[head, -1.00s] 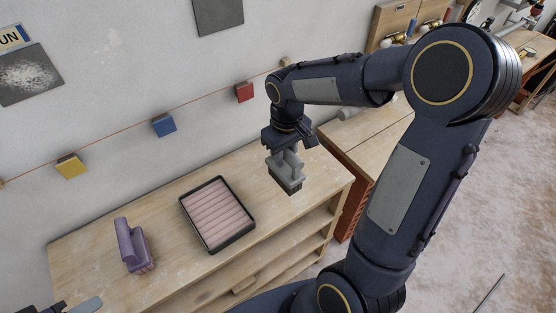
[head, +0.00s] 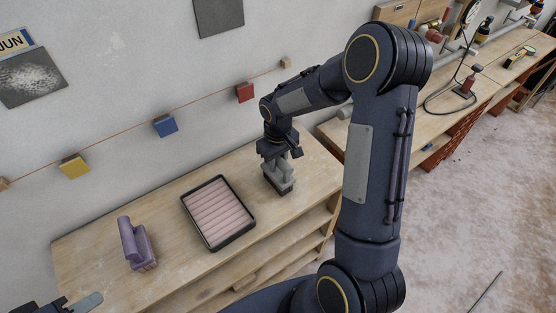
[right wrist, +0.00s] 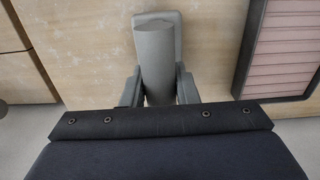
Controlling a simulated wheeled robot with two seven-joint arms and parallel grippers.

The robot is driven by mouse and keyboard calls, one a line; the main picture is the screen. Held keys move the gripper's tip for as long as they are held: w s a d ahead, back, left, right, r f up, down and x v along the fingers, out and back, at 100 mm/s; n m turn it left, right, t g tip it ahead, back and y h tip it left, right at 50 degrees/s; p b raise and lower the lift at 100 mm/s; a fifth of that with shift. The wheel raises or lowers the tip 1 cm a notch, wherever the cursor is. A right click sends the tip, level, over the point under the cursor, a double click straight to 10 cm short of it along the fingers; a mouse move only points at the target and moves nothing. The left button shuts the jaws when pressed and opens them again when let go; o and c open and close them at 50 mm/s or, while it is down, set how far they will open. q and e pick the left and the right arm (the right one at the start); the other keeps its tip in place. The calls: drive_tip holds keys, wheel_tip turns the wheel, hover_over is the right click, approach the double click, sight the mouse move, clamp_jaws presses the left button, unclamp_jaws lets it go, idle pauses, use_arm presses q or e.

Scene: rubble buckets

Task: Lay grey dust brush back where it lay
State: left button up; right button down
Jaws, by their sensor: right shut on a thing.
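The grey dust brush (head: 280,183) is at the right part of the wooden bench, right of the black-rimmed tray. My right gripper (head: 279,162) is above it and shut on its handle. In the right wrist view the brush's grey handle (right wrist: 155,60) runs between the two fingers, with the bench top below. The brush is upright and low over the bench; I cannot tell whether its underside touches the wood. My left gripper (head: 82,304) shows only in part at the lower left corner, and its jaws cannot be made out.
The black-rimmed tray (head: 250,228) with a pink ribbed inside lies left of the grey brush. A purple brush (head: 136,243) stands farther left on the bench (head: 180,279). Coloured blocks hang along a string on the wall. Another bench (head: 437,122) stands to the right.

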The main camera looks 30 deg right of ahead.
drive_tip(key=c, duration=1.1)
unclamp_jaws()
drive_tip(key=shift+f, duration=0.1)
drive_tip(key=r, duration=0.2)
drive_tip(key=r+b, duration=0.1)
drive_tip(key=r, duration=0.2)
drive_tip(key=s+r, duration=0.1)
drive_tip(key=r, duration=0.1)
drive_tip(key=shift+d+r+b, duration=0.15)
drive_tip(key=shift+d+b, duration=0.05)
drive_tip(key=shift+b, duration=0.1)
drive_tip(key=shift+m+t+y, duration=0.4)
drive_tip(key=shift+t, duration=0.2)
drive_tip(key=s+r, duration=0.4)
drive_tip(key=shift+s+a+r, duration=0.2)
drive_tip(key=shift+a+r, duration=0.2)
drive_tip(key=s+a+r+t+y, duration=0.1)
drive_tip(key=s+a, duration=0.1)
drive_tip(key=s, duration=0.3)
drive_tip(key=s+a+r+m+t+y, duration=0.1)
drive_tip(key=s+a+t, duration=0.1)
drive_tip(key=s, duration=0.4)
drive_tip(key=s+a+r+m+t+y, duration=0.1)
drive_tip(key=s+a, duration=0.2)
drive_tip(key=s, duration=0.2)
drive_tip(key=shift+s+r, duration=0.4)
